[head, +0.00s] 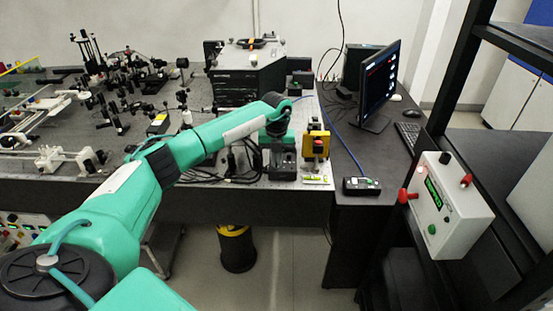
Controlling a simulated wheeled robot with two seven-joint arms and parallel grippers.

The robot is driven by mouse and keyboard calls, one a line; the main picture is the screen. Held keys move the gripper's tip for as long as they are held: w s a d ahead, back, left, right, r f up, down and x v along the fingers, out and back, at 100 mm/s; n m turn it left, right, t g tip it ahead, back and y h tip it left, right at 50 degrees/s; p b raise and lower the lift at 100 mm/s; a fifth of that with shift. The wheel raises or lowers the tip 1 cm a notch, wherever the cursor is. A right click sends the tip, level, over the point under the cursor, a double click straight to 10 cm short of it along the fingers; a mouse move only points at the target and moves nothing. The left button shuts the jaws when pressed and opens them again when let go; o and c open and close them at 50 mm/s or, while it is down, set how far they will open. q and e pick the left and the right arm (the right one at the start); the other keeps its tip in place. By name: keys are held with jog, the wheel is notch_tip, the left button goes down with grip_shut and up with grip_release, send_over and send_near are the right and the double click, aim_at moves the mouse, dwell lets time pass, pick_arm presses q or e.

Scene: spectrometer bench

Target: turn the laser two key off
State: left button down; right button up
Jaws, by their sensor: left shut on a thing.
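My left arm reaches across from the lower left to the bench. My left gripper (280,143) points down at a small black box (283,165) near the bench's front edge. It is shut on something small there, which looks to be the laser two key. The key and fingertips are too small and too covered to see, so the key's angle cannot be told. A yellow and black device (316,142) stands just right of the gripper, apart from it. My right gripper is not in view.
Black cables (238,165) lie left of the box. A large dark instrument (247,76) stands behind my forearm. Optics crowd the bench's left side. A monitor (379,86), a small black box (361,186) and a white control box (445,205) are at the right.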

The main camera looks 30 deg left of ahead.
pick_arm(q)
jog(key=shift+r, duration=0.1)
jog(key=c, duration=1.6)
grip_release()
notch_tip(320, 180, up, 14)
jog(key=b, duration=0.3)
jog(key=shift+f, duration=0.2)
